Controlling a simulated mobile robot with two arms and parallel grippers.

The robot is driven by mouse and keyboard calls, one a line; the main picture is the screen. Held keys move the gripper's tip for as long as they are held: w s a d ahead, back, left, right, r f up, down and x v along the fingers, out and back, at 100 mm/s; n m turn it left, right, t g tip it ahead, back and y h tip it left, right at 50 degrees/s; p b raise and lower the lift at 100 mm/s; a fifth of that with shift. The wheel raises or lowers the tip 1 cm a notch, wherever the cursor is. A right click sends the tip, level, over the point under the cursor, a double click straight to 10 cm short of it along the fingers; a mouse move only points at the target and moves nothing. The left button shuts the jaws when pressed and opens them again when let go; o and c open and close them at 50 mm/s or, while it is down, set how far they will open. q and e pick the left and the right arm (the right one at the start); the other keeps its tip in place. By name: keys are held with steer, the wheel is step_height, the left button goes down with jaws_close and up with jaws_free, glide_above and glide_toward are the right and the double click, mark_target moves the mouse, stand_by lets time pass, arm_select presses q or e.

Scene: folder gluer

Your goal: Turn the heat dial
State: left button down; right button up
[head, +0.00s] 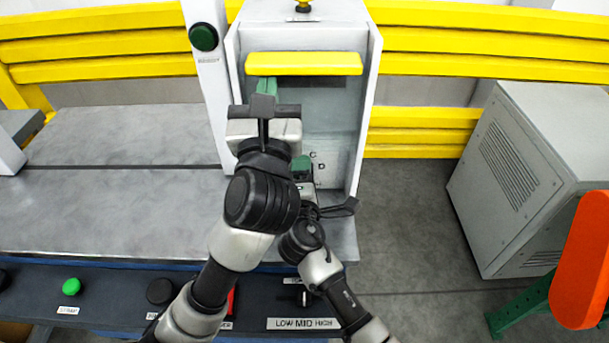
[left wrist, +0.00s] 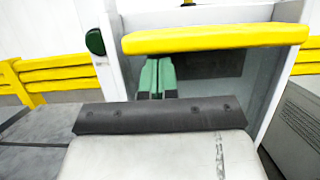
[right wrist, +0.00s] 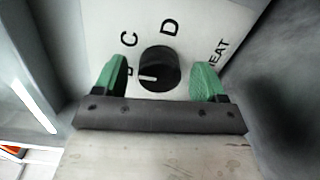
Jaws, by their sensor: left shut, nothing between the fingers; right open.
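The heat dial (right wrist: 160,69) is a round black knob on a white panel (right wrist: 205,30), in the right wrist view. Its white mark points left, towards a partly hidden letter. C, D and HEAT are printed around it. My right gripper (right wrist: 158,80) is open, with one green finger on each side of the dial; I cannot tell if either finger touches it. In the head view the right gripper (head: 302,164) is partly hidden behind the left arm. My left gripper (head: 266,86) is shut and empty near the yellow bar; its closed green fingers show in the left wrist view (left wrist: 157,78).
A yellow bar (head: 303,63) crosses the front of the white machine housing (head: 363,115). A lower control panel (head: 100,296) carries a green button (head: 71,286) and a LOW MID HIGH label (head: 303,323).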

steer(key=s, duration=1.1)
steer(key=shift+s+a+r, duration=0.1)
steer(key=shift+s+a, duration=0.1)
steer(key=shift+s, duration=0.2)
